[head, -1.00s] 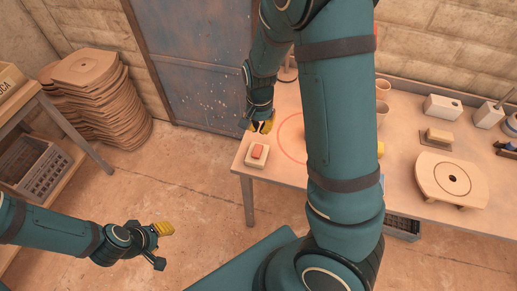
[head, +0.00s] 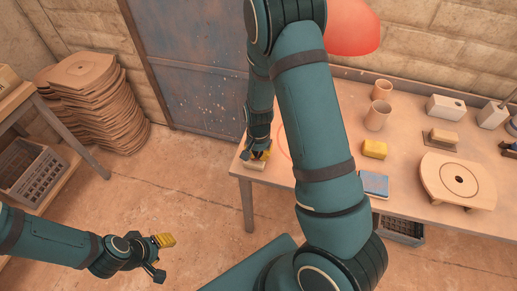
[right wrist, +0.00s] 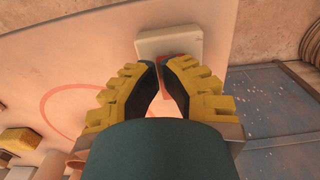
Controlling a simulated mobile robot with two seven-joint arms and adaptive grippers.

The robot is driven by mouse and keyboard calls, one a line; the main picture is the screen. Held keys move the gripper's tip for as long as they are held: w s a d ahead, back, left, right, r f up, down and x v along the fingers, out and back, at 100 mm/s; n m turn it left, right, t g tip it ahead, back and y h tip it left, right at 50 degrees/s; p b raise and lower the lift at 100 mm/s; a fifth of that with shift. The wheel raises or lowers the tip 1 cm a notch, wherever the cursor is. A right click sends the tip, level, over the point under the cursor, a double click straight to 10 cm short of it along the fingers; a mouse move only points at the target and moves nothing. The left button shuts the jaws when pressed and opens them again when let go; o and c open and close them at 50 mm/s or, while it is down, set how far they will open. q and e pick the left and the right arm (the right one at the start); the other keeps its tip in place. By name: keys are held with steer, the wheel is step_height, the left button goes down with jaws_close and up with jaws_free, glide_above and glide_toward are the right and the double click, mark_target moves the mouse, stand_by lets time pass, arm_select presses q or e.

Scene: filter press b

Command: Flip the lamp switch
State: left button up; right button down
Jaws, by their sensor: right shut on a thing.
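The lamp switch (head: 255,165) is a pale box with a red rocker at the near left corner of the workbench. My right gripper (head: 262,155) is down at it and hides most of it in the head view. In the right wrist view the pale switch box (right wrist: 168,42) lies beyond the fingertips, and the gripper (right wrist: 160,66) is shut on its red rocker (right wrist: 166,60), which is partly hidden. The red lamp shade (head: 352,28) stands at the back of the bench, partly behind my right arm. My left gripper (head: 161,257) is open and empty above the floor.
A crate (head: 38,175) and stacked boards (head: 100,105) are on the left. Bare floor lies between.

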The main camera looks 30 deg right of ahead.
steer(key=shift+f, duration=0.1)
steer(key=shift+s+f, duration=0.1)
steer(key=shift+f, duration=0.3)
steer(key=shift+a, duration=0.1)
steer(key=shift+r, duration=0.15)
steer(key=shift+r+p, duration=0.6)
steer(key=shift+r, duration=0.1)
